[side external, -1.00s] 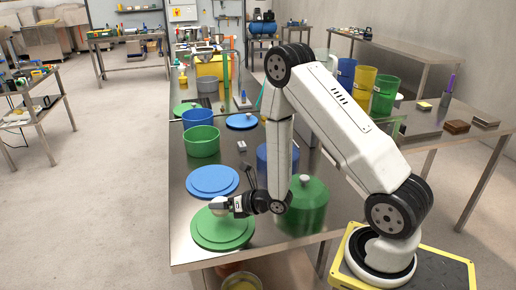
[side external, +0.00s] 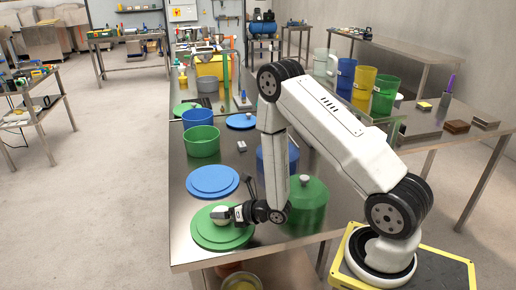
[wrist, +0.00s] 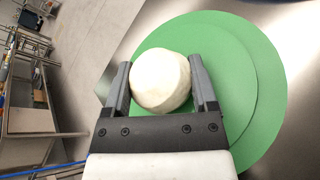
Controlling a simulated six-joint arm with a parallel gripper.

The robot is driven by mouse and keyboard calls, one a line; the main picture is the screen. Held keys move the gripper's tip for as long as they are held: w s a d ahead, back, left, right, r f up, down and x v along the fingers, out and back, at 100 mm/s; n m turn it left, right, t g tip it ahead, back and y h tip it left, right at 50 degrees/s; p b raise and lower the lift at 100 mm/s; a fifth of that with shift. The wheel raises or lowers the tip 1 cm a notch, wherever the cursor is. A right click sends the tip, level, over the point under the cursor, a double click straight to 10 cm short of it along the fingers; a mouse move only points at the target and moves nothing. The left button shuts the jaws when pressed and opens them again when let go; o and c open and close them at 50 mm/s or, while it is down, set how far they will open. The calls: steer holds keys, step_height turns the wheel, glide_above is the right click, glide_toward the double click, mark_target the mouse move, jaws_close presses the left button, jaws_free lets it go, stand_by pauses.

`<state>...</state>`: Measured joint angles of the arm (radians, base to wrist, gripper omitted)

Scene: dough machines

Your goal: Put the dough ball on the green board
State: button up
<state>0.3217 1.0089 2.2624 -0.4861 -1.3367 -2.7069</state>
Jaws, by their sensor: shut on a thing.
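The dough ball (wrist: 160,82) is whitish and round, and it sits between the two fingers of my gripper (wrist: 161,88) in the wrist view. My gripper is shut on it. In the side view the dough ball (side external: 220,215) is at the tip of my gripper (side external: 225,214), over the green board (side external: 215,240). The green board also shows in the wrist view (wrist: 262,100), as round stacked discs behind the ball. The ball appears low, at or very near the board's surface; I cannot tell whether it touches.
A blue round board (side external: 213,180) lies just behind the green one. A green lidded pot (side external: 306,205) stands right of my gripper, with a blue container (side external: 270,155) behind it. A green bucket (side external: 202,141) stands farther back. The table's left edge is close to the boards.

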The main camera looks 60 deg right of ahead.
steer(key=shift+f, duration=0.1)
steer(key=o, duration=1.2)
steer(key=shift+o, duration=0.2)
steer(key=shift+s, duration=0.1)
steer(key=shift+v, duration=3.7)
